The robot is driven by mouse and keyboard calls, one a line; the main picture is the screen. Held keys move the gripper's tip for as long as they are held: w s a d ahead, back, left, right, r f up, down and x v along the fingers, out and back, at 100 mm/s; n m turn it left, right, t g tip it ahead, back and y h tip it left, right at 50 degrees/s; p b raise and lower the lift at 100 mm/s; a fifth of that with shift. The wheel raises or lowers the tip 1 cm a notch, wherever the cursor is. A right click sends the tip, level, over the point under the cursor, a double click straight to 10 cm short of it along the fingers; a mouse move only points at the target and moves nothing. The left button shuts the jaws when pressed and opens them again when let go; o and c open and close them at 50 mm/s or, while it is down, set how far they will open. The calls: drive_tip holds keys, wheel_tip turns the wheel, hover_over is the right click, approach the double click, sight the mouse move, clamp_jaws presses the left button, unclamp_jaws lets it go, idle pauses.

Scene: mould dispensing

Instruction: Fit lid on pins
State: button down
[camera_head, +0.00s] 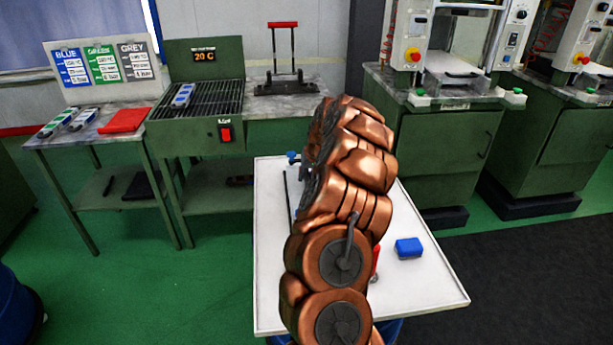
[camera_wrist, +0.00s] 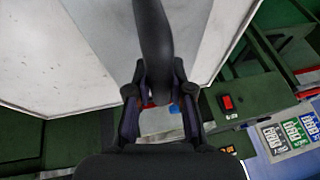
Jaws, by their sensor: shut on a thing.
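My gripper (camera_wrist: 160,101) is low in the middle of the wrist view, with a dark finger on each side. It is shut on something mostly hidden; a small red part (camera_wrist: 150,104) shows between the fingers. A broad grey flat surface (camera_wrist: 95,22) shows behind the fingers, and I cannot tell whether it is the lid. A small red piece (camera_head: 376,263) shows beside the arm there. I cannot make out any pins.
The white table (camera_head: 430,287) holds a blue block (camera_head: 409,248) at right. A blue piece (camera_head: 293,157) shows at its back edge.

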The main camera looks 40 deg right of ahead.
drive_tip(key=shift+f, duration=0.3)
drive_tip(key=c, duration=1)
unclamp_jaws()
drive_tip(key=shift+f, duration=0.15)
drive_tip(key=shift+c, duration=0.2)
drive_tip(key=shift+r, duration=0.2)
